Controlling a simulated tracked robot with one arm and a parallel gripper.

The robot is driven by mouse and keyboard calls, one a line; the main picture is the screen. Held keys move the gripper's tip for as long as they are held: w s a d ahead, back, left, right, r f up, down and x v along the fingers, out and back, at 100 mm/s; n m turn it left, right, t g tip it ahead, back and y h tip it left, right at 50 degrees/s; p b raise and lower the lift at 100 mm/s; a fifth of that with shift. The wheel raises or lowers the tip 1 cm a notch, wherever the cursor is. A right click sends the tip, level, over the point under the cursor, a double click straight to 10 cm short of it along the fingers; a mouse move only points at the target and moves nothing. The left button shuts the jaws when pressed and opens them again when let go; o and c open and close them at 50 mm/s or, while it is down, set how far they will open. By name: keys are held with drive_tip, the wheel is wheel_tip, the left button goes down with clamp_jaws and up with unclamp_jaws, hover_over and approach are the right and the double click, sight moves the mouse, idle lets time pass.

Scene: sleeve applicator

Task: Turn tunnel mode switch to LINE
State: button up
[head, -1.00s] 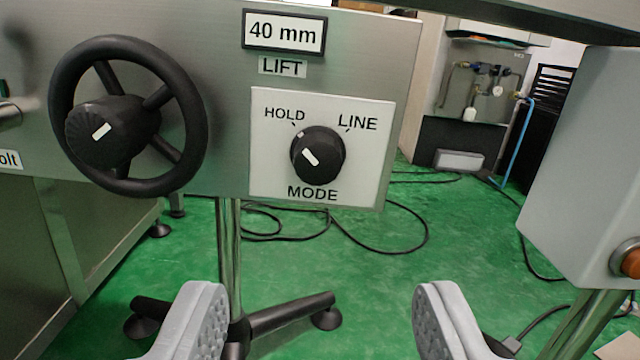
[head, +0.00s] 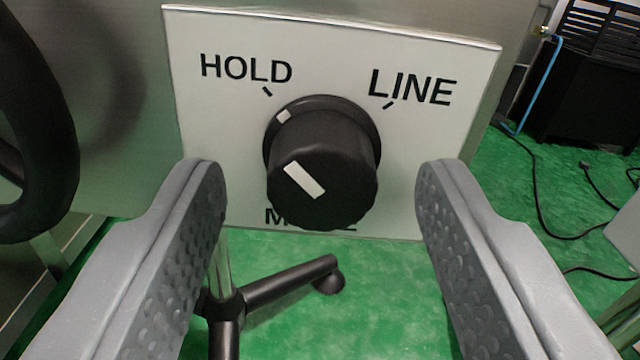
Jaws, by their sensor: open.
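The mode switch is a black round knob (head: 322,180) on a white panel (head: 400,185) marked HOLD at upper left and LINE at upper right. The white mark on the knob's face slants to the upper left, and the small mark on its skirt sits by the HOLD tick. My gripper (head: 321,190) is open, one finger on each side of the knob in the picture, with a visible gap on both sides. The fingers do not appear to touch the knob. The knob hides part of the word MODE.
A black handwheel (head: 50,130) shows in part at the left edge. A metal stand leg with a black foot (head: 290,287) is below the panel. Black cables (head: 560,225) lie on the green floor at right.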

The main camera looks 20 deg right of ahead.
drive_tip(key=c, duration=1)
drive_tip(key=shift+o, duration=0.2)
